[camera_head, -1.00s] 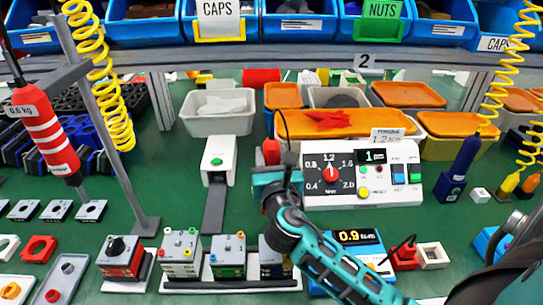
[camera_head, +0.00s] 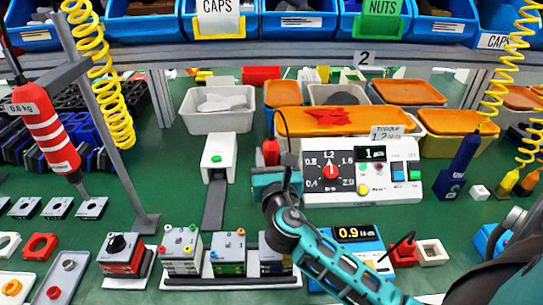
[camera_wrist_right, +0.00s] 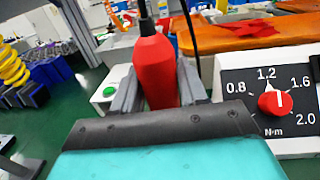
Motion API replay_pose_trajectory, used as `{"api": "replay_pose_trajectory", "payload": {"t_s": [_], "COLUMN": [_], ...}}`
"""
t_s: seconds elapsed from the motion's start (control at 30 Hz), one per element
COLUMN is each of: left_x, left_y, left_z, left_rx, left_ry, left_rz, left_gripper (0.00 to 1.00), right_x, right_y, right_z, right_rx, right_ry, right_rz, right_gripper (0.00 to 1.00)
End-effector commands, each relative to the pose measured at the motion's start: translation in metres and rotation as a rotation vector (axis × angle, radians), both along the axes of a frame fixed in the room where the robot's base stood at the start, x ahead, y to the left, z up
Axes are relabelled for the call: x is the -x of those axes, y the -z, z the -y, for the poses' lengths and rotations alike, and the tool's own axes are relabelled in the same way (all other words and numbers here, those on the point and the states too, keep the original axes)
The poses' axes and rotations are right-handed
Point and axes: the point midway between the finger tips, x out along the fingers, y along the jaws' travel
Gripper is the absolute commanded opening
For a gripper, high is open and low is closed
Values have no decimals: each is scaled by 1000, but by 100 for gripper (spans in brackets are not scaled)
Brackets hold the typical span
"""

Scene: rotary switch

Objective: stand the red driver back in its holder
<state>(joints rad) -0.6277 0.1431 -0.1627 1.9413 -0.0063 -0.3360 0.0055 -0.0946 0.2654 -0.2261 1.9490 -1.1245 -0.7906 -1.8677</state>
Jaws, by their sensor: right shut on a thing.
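The red driver (camera_wrist_right: 154,70) is upright between the grey fingers of my right gripper (camera_wrist_right: 153,95) in the right wrist view, with a black cord at its top. In the head view, the red driver (camera_head: 271,152) shows just above my right gripper (camera_head: 275,178), left of the white torque controller. My right gripper is shut on it. The driver's lower end is hidden by the gripper. A red block (camera_head: 405,253) with a black piece in it sits at front right; I cannot tell whether it is the holder. My left gripper is not in view.
The torque controller (camera_head: 400,180) with a red dial (camera_head: 331,170) stands close right of my gripper. A blue driver (camera_head: 466,152) stands in a dark blue holder (camera_head: 451,189) farther right. A dark strip (camera_head: 215,205) lies to the left. Boxed switches (camera_head: 228,252) line the front.

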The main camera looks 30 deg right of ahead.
Motion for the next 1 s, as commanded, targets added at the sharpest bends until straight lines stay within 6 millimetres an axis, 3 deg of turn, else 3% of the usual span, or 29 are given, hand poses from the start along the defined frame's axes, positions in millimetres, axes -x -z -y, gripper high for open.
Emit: {"api": "replay_pose_trajectory", "payload": {"t_s": [0.3,0.33,0.43,0.47,0.73,1.0], "left_x": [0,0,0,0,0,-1], "left_y": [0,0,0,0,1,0], "left_z": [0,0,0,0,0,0], "left_rx": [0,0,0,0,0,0], "left_ry": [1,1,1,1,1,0], "left_rz": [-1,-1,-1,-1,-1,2], "left_gripper": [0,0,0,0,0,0], "right_x": [0,0,0,0,0,1], "right_y": [1,1,1,2,2,3], "right_z": [0,0,0,0,0,-1], "right_rx": [0,0,-1,-1,-1,-3], "right_ry": [-1,-1,-1,-1,0,0], "right_rz": [-1,-1,-2,-2,-2,-5], "right_gripper": [0,40,33,46,72,73]}}
